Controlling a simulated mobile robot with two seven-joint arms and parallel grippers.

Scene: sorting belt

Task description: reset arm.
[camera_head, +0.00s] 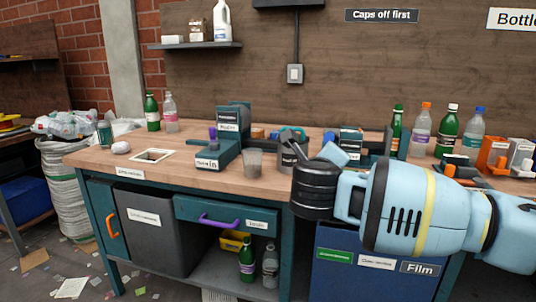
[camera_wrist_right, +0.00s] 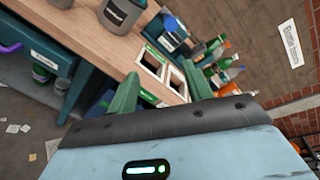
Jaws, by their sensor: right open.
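My right arm (camera_head: 405,207) comes in from the right in the head view, light blue with a black wrist part, in front of the bench's front edge. Its fingertips cannot be made out there. In the right wrist view my right gripper (camera_wrist_right: 163,78) shows two green fingers spread apart with nothing between them. Beyond the fingers lie the wooden bench top (camera_wrist_right: 85,22) and two white-framed openings, one of them the nearer opening (camera_wrist_right: 151,62). I cannot tell whether the fingers touch anything. My left gripper is not in view.
The bench (camera_head: 220,178) holds a teal device (camera_head: 217,152), a grey cup (camera_head: 252,162) and a dark grey canister (camera_head: 290,155). Several bottles, including a green bottle (camera_head: 447,132), stand at the back right. A blue bin (camera_head: 345,270) is below my right arm.

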